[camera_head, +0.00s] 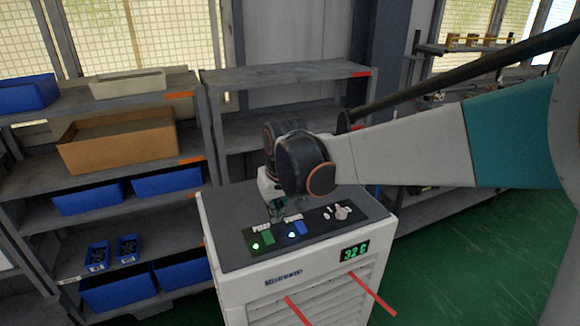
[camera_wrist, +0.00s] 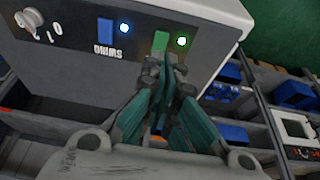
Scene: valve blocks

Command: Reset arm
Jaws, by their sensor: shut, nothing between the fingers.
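My arm reaches in from the right in the head view, with its dark wrist joint over a white machine (camera_head: 300,285). My gripper (camera_head: 277,212) points down at the machine's dark control panel (camera_head: 232,257) and is partly hidden by the wrist. In the wrist view my gripper (camera_wrist: 166,62) is shut and empty, its fingertips in front of the green button (camera_wrist: 159,40). I cannot tell whether they touch it. The blue button (camera_wrist: 105,32) and a knob (camera_wrist: 35,25) are further left there. A green light and a blue light are lit on the panel.
A display (camera_head: 354,251) on the machine's front reads 32 C, and red strips stick out below it. Shelves with blue bins (camera_head: 168,181) and a cardboard box (camera_head: 118,142) stand to the left and behind. Green floor (camera_head: 450,260) is open at the right.

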